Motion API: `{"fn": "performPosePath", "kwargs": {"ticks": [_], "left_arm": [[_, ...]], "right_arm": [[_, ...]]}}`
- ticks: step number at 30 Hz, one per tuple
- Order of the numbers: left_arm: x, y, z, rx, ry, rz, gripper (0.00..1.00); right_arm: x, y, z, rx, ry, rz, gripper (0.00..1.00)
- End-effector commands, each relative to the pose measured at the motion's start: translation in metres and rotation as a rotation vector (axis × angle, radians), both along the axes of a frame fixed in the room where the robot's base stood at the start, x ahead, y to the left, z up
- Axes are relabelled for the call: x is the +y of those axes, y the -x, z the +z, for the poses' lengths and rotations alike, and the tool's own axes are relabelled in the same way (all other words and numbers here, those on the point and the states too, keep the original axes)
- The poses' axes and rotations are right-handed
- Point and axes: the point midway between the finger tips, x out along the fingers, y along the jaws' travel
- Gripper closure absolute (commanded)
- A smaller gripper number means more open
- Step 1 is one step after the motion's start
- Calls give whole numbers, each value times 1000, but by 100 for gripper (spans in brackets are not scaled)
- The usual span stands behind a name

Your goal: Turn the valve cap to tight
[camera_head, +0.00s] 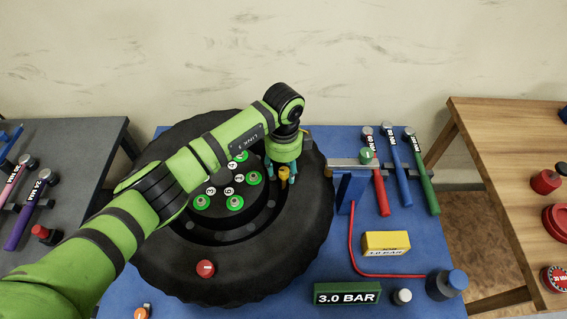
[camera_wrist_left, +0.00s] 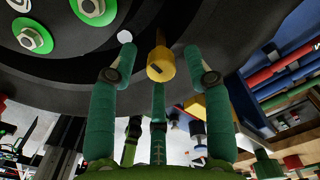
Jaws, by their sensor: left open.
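The yellow valve cap (camera_head: 284,172) sits on a stem at the right inner part of the black wheel (camera_head: 309,218), which lies flat on the blue table. In the left wrist view the cap (camera_wrist_left: 161,68) is between the fingertips of my left gripper (camera_wrist_left: 158,52). The teal fingers are spread, with visible gaps to the cap on both sides. In the head view my left gripper (camera_head: 282,178) reaches down at the cap from above, and its fingers partly hide the stem. My right gripper is not in view.
Green wheel nuts (camera_head: 235,203) lie left of the cap, partly under my arm. A red cap (camera_head: 205,268) rests on the tyre.

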Motion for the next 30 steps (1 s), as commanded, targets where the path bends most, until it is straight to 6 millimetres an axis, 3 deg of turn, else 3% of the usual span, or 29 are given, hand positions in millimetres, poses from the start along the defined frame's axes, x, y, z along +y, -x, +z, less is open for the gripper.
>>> {"fn": "performPosePath", "kwargs": {"ticks": [9,13,30], "left_arm": [[0,0,-4,0,0,-2,50],[0,0,-4,0,0,-1,100],[1,-1,-6,-2,-3,-95,100]], "right_arm": [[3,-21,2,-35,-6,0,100],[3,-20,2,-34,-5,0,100],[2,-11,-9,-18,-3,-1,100]]}}
